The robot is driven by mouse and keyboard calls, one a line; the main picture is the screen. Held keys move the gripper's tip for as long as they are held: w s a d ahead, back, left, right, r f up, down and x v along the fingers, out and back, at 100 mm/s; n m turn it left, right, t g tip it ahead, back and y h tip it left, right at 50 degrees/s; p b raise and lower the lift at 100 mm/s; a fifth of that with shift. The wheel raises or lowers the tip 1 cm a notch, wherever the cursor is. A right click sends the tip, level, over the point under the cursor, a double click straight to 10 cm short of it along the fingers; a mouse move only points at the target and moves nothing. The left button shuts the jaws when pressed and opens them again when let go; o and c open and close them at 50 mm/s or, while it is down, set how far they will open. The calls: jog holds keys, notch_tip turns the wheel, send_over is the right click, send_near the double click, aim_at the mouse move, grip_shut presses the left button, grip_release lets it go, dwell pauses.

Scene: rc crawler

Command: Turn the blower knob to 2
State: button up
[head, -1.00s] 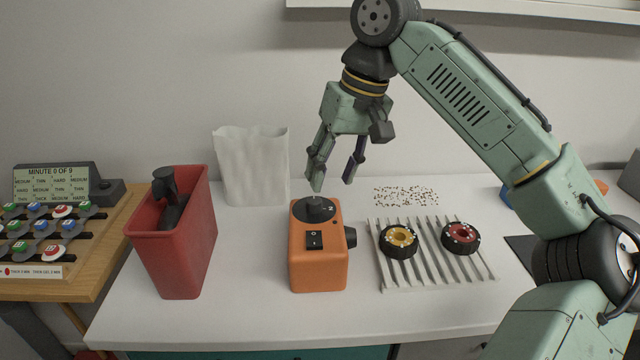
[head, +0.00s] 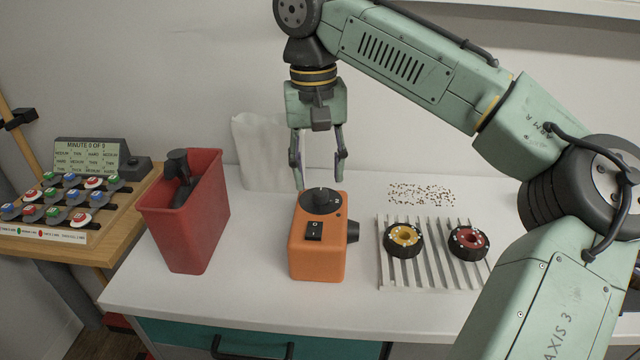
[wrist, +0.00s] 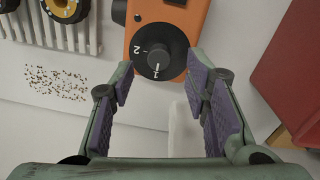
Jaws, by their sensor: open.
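The orange blower box (head: 318,256) stands upright on the white table, with a black dial and knob (head: 321,199) on top and a black rocker switch (head: 314,231) on the front slope. In the wrist view the knob (wrist: 160,52) has a white mark, and a 2 is printed on the dial beside it. A 1 seems to show near the mark; the exact setting is hard to read. My gripper (head: 319,180) is open and empty, pointing down above the knob. In the wrist view the knob lies between and beyond the fingertips, with no contact visible.
A red bin (head: 186,215) with a black tool stands left of the box. A ridged rack (head: 433,262) with two wheels is on the right. A white paper bag (head: 262,152) stands behind. Brown crumbs (head: 421,194) lie behind the rack. A button panel (head: 62,205) is far left.

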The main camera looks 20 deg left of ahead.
aim_at(320, 191)
jog(key=shift+d+f, duration=0.1)
jog(key=shift+f, duration=1.65)
jog(key=shift+c, duration=0.6)
grip_shut()
